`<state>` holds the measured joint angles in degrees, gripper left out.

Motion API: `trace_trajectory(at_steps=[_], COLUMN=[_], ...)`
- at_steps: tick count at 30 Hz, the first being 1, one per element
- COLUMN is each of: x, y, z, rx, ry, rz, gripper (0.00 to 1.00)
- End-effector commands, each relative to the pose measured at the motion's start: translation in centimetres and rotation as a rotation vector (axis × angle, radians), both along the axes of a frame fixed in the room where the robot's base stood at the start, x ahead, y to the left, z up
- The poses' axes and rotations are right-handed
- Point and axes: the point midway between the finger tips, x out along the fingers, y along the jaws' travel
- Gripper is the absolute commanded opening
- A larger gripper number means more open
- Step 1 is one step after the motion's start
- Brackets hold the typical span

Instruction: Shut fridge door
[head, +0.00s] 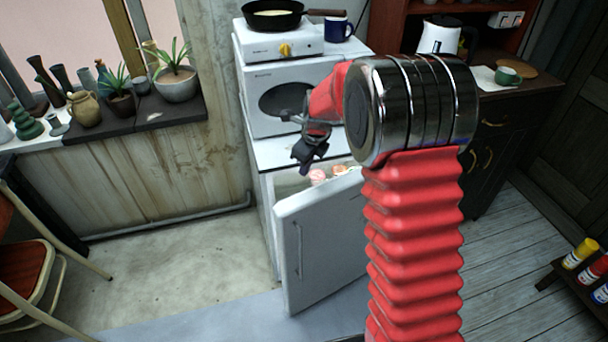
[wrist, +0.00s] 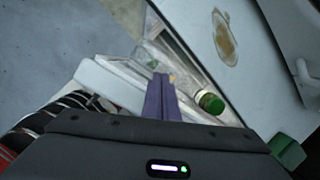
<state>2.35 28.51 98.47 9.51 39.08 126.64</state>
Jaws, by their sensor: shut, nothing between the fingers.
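The small white fridge (head: 268,222) stands against the wall. Its door (head: 325,235) is partly open, with the outer face and a vertical handle (head: 299,248) towards me. Pinkish food (head: 318,176) shows in the gap behind the door's top edge. My gripper (head: 307,158) is above that gap, near the door's upper left corner; contact cannot be told. In the wrist view the fingers (wrist: 160,98) are together and empty, beside a green-capped bottle (wrist: 209,102). A white panel with a brown stain (wrist: 226,38) lies to their right. My arm hides the door's right part.
A white oven (head: 290,95) stands on the fridge, with a hot plate (head: 280,42), a frying pan (head: 272,14) and a blue mug (head: 338,29) above. A chair (head: 40,265) is at left. The floor left of the door (head: 190,270) is clear.

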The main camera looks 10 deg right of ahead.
Motion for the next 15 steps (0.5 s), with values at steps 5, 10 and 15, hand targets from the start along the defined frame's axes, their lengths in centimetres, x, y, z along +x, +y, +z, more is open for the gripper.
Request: trace_trajectory(at_steps=[5, 10, 15], x=[-2.8, -5.8, -9.0], y=[0.2, 0.3, 0.4], z=[4.6, 8.2, 11.2], rx=[-0.068, -0.139, -0.214], ry=[-0.047, -0.087, -0.123], rz=[0.222, 0.434, 0.644], gripper=[0.00, 0.00, 0.00])
